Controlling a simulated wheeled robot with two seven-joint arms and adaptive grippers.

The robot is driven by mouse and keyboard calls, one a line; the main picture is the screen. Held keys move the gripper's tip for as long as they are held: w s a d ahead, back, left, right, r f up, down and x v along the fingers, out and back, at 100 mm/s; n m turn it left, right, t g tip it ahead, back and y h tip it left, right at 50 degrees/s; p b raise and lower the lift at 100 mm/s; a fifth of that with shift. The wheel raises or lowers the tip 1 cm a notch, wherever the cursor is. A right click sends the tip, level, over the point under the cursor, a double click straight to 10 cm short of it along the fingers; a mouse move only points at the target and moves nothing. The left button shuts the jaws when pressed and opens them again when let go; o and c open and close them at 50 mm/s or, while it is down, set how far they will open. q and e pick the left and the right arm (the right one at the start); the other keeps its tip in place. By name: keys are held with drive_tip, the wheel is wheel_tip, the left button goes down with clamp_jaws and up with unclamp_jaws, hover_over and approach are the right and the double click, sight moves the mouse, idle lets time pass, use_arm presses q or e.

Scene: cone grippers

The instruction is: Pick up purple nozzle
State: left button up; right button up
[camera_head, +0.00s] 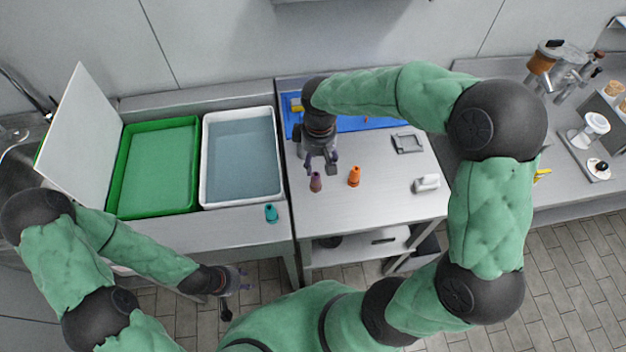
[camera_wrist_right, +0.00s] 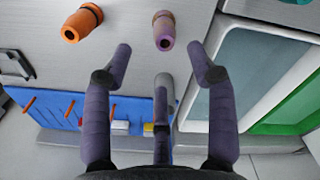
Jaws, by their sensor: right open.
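The purple nozzle (camera_head: 316,182) stands on the steel table, in front of my right gripper (camera_head: 322,162). In the right wrist view the purple nozzle (camera_wrist_right: 164,31) is at the top, beyond the fingertips and roughly midway between the two outer fingers. My right gripper (camera_wrist_right: 162,62) is open and empty, and its fingers look clear of the nozzle. An orange nozzle (camera_head: 354,176) stands to the right of the purple one; it also shows in the right wrist view (camera_wrist_right: 82,22). My left gripper (camera_head: 240,287) is low at the left, over the floor; its finger opening is too small to tell.
A teal nozzle (camera_head: 271,213) stands on the sink counter's front edge. A white basin of water (camera_head: 205,160) and a green tray (camera_head: 122,185) lie to the left. A blue board (camera_head: 375,124) is behind; a white object (camera_head: 426,184) lies at the table's right.

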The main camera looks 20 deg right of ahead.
sight(318, 172)
wheel_tip(318, 172, down, 6)
drive_tip(key=shift+r+b, duration=0.15)
drive_tip(key=shift+b, duration=0.4)
drive_tip(key=shift+w+a+f+b, duration=0.15)
drive_tip(key=shift+f+b, duration=0.25)
drive_tip(key=shift+f, duration=0.9)
drive_tip(key=shift+a+f+b, duration=0.15)
drive_tip(key=shift+f+b, duration=0.25)
drive_tip(key=shift+f, duration=0.9)
clamp_jaws()
